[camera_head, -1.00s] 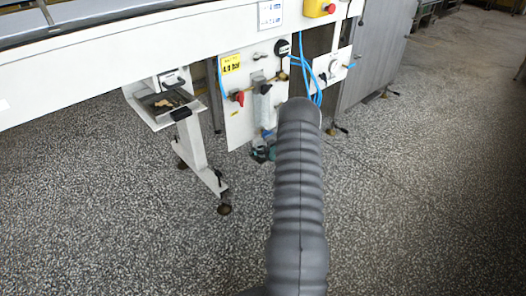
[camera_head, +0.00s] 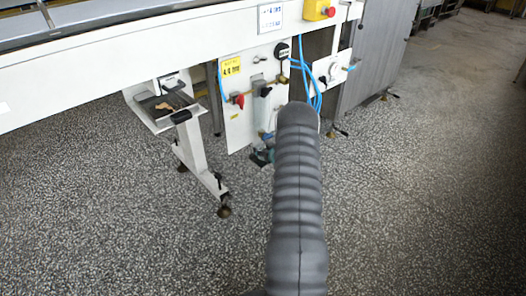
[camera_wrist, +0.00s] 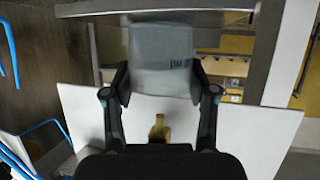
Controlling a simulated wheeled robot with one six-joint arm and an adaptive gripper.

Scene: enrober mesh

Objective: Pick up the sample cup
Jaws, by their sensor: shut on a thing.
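The sample cup (camera_wrist: 160,48) is a pale, translucent vessel with blue marks on its right side, at the top middle of the wrist view. My gripper (camera_wrist: 159,82) is shut on it, with one dark finger on each side of its lower part. The cup's upper edge is against a grey edge at the top of that view, and I cannot tell whether they touch. In the head view my thick grey arm hides most of my gripper, and I cannot make out the cup there.
A brass fitting (camera_wrist: 160,128) shows below the cup. Speckled floor is free in front.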

